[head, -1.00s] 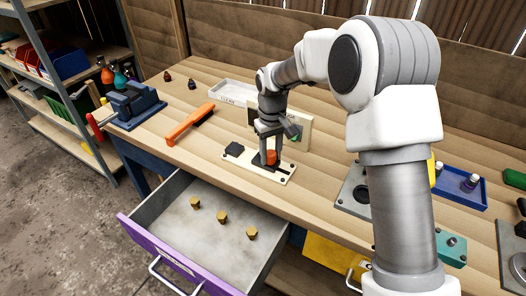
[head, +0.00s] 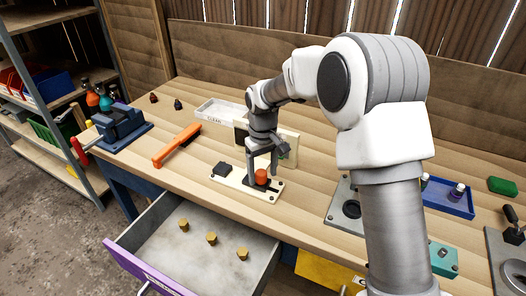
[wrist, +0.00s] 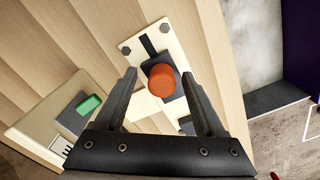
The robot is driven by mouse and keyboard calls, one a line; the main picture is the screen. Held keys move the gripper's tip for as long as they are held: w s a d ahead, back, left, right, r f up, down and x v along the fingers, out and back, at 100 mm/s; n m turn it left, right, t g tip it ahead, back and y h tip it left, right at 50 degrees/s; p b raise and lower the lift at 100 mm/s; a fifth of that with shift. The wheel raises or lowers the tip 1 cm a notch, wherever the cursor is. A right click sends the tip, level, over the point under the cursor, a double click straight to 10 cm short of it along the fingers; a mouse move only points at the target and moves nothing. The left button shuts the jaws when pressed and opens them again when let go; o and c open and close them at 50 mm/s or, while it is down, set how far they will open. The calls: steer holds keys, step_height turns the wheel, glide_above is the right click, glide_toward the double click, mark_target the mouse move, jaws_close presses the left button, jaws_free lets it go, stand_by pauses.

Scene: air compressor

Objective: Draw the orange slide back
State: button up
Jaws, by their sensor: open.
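The orange slide knob (head: 261,177) is a short round post on a dark sliding block. It stands on a cream base plate (head: 231,180) on the workbench. In the wrist view the orange knob (wrist: 162,80) sits on its dark block, with a dark slot running away from it along the cream plate (wrist: 140,45). My gripper (wrist: 159,76) is open, one finger on each side of the knob, with visible gaps. In the head view my gripper (head: 262,170) is low over the plate at the knob. Whether the fingertips are down at knob height is hard to tell.
A cream upright panel with a green button (wrist: 89,104) stands just behind. An orange-handled brush (head: 177,145), a blue vise (head: 120,127) and a white CLEAN tray (head: 215,117) lie left. The open drawer (head: 200,255) with brass pieces is in front. A blue tray (head: 447,197) is right.

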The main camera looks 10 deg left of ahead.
mark_target(263, 173)
step_height(263, 173, up, 17)
steer(key=p, duration=0.1)
steer(key=shift+f, duration=0.15)
stand_by(0.4)
